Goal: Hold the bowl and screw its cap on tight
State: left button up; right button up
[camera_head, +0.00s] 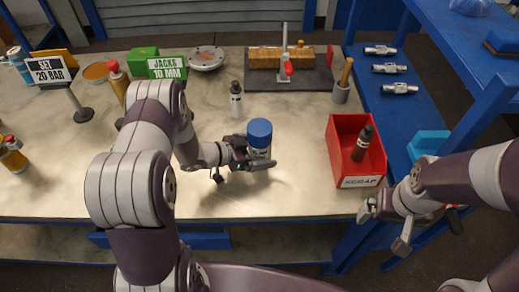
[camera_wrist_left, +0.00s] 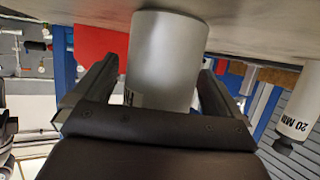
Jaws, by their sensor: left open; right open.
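The bowl (camera_head: 259,152) is a grey cylinder standing on the bench, with a blue cap (camera_head: 260,130) on top. I cannot tell how tight the cap is. My left gripper (camera_head: 257,163) is open, with its fingers on either side of the bowl's lower body. In the left wrist view, the smooth grey bowl (camera_wrist_left: 165,60) stands between the two dark fingers, with gaps visible; the blue cap does not show there. My right gripper (camera_head: 384,226) is open and empty at the right, beyond the bench's front edge.
A red scrap bin (camera_head: 340,153) holding a dark bottle stands right of the bowl. A small dark-and-white bottle (camera_head: 236,101) stands behind my left gripper. A clamp board (camera_head: 288,76) lies at the back. The bench right of the bowl is clear up to the bin.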

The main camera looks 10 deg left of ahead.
pick_arm(q)
jog(key=v, duration=1.2)
jog(key=shift+r, duration=0.1)
jog(key=w+a+r+n+y, duration=0.3)
jog(key=w+y, duration=0.2)
jog(key=y, duration=0.2)
jog(key=s+d+r+n+g+y+p, duration=0.1)
jog(key=s+d+r+n+g, duration=0.2)
jog(key=s, duration=0.5)
jog(key=s+d+r+n+g+y+p, duration=0.2)
jog(key=s+d+r+n+g, duration=0.2)
jog(key=s, duration=0.5)
jog(key=shift+s+r, duration=0.2)
jog(key=shift+r, duration=0.1)
